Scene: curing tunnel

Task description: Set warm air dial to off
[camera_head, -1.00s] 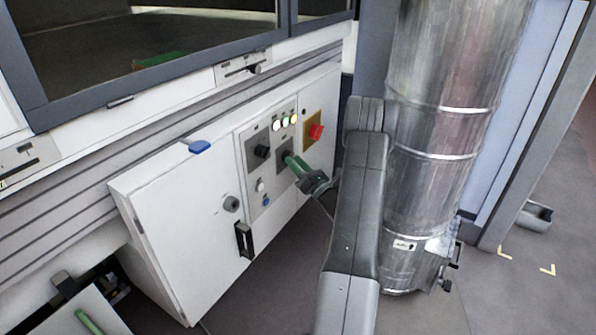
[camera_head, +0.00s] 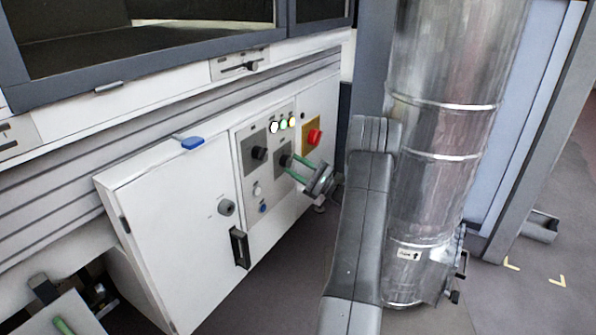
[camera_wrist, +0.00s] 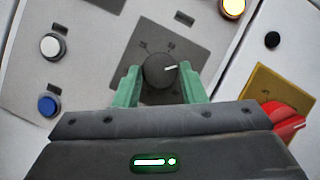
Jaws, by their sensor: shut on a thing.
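A round black dial (camera_wrist: 160,71) with a white pointer line sits on a dark grey square plate with small scale marks. Its pointer points right and slightly up in the wrist view; the marks are too blurred to read. In the head view this dial (camera_head: 285,161) is the right one of two black dials on the white control panel. My gripper (camera_wrist: 163,88) has green fingers, one on each side of the dial, shut on it. In the head view my gripper (camera_head: 292,169) reaches the panel from the right. No label naming the dial is readable.
Another black dial (camera_head: 259,153) is left of it, with lit lamps (camera_head: 283,124) above. A red knob on yellow (camera_head: 314,137) is to the right. White (camera_wrist: 50,46) and blue (camera_wrist: 47,106) buttons are lower left. A large metal duct (camera_head: 440,150) stands beside my arm.

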